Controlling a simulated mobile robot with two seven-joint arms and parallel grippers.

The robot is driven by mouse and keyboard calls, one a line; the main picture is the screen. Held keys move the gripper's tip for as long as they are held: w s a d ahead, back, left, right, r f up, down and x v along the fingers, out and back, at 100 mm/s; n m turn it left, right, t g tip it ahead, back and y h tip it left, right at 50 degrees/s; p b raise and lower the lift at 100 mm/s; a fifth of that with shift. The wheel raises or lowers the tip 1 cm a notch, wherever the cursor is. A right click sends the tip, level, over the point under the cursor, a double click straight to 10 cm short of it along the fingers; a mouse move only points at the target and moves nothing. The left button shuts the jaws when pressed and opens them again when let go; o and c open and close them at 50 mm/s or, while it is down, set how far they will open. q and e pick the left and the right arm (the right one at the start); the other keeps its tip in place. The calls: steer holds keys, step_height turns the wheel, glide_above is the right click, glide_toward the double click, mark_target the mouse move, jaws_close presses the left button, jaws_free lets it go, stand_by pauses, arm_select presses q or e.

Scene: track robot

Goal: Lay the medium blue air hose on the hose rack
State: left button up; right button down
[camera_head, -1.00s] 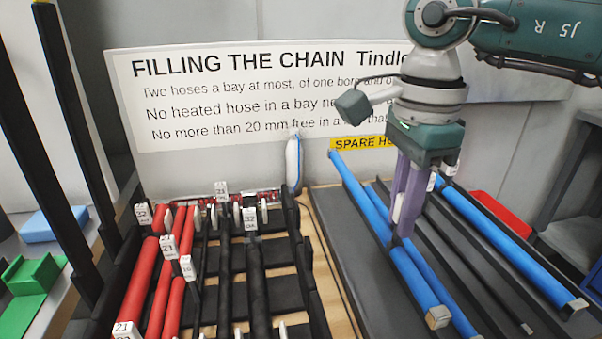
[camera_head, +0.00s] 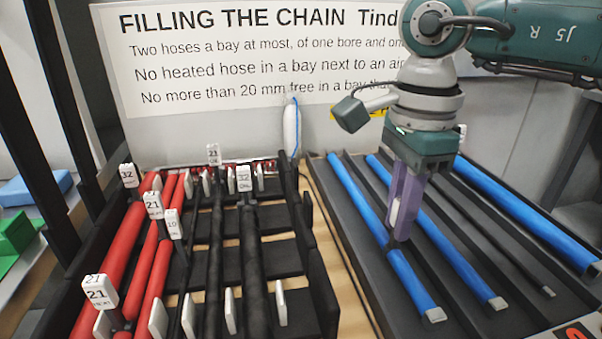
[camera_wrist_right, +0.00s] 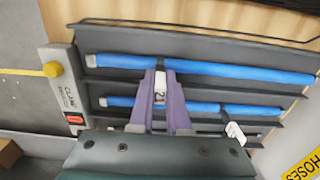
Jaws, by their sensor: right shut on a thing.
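The blue hose with a white 21 tag (camera_head: 362,195) lies along the left channel of the dark hose rack (camera_head: 352,252) in the head view. My right gripper (camera_head: 400,235) points down and is shut on it near its middle, and hides that part. In the wrist view the gripper (camera_wrist_right: 165,75) closes around its tag, with the hose (camera_wrist_right: 240,72) running out both sides. Whether the hose fully touches the channel floor, I cannot tell. Two other blue hoses lie on the rack, a middle one (camera_head: 453,253) and a right one (camera_head: 530,217). My left gripper is out of view.
A rack of tagged red hoses (camera_head: 112,255) and black hoses (camera_head: 257,270) stands to the left, past a wooden strip (camera_head: 335,290). A rules sign (camera_head: 250,60) is on the wall behind. A slim dark rod (camera_head: 510,263) lies between the middle and right blue hoses.

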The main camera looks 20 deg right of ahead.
steer(key=shift+f, duration=0.4)
steer(key=c, duration=0.8)
jaws_free()
step_height(320, 180, up, 10)
